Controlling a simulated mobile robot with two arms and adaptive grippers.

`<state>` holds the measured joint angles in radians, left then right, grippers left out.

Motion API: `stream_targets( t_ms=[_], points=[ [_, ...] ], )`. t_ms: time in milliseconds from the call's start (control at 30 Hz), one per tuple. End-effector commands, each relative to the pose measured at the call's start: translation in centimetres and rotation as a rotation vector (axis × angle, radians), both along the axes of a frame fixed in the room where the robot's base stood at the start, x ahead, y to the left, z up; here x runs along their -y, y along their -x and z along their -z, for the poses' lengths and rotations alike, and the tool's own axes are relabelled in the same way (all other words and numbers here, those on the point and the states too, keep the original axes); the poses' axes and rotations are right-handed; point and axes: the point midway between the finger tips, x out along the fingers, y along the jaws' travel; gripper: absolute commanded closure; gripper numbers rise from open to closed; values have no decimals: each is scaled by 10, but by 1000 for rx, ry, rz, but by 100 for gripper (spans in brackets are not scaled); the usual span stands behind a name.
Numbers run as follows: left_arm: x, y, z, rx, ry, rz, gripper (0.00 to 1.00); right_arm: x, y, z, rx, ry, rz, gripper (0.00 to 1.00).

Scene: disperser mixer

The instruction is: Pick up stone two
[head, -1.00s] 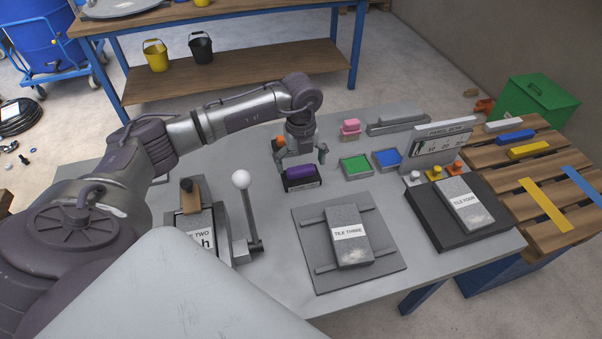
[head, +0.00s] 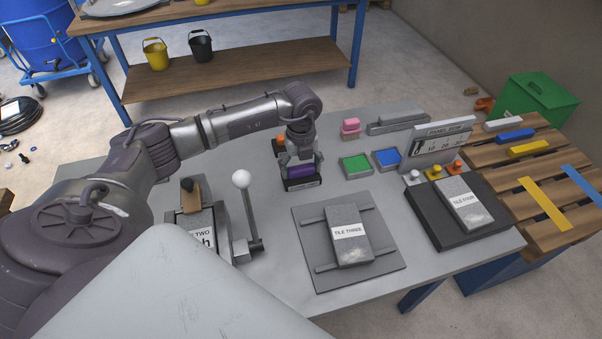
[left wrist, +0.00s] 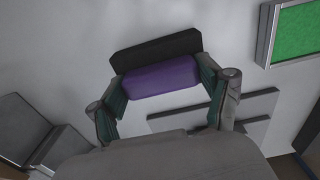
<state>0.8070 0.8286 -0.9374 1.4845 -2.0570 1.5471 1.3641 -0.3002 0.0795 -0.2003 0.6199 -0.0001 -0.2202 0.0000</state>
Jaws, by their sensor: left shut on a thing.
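A purple block (head: 300,171), which I take to be stone two, sits at a black holder (head: 303,184) on the grey table. Its label is too small to read. My left gripper (head: 300,163) is down over the purple block, with its fingers shut on the block's two ends. In the left wrist view the purple block (left wrist: 160,78) lies between the fingertips of the left gripper (left wrist: 160,88), with the black holder (left wrist: 155,50) just beyond it. My right gripper is not in view.
A green pad (head: 355,166) and a blue pad (head: 387,159) lie to the right. A pink block (head: 350,126) stands behind. A lever with a white knob (head: 241,179) stands at the front left. A slab marked tile three (head: 349,236) lies in front.

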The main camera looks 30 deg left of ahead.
Motion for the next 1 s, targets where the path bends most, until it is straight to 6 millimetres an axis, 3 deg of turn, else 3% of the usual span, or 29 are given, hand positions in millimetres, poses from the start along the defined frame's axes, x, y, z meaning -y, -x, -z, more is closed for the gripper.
stream_targets(
  t_ms=[267, 467, 800, 1000],
  points=[
    [0, -1, -10, 5, 0, 1, 71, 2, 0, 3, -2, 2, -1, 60],
    [-1, -2, -39, 8, 0, 0, 71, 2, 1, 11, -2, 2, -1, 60],
    [54, 50, -84, 7, 1, 7, 71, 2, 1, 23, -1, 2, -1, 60],
    [77, 70, -103, 3, 1, 4, 71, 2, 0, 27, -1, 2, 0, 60]
  ],
)
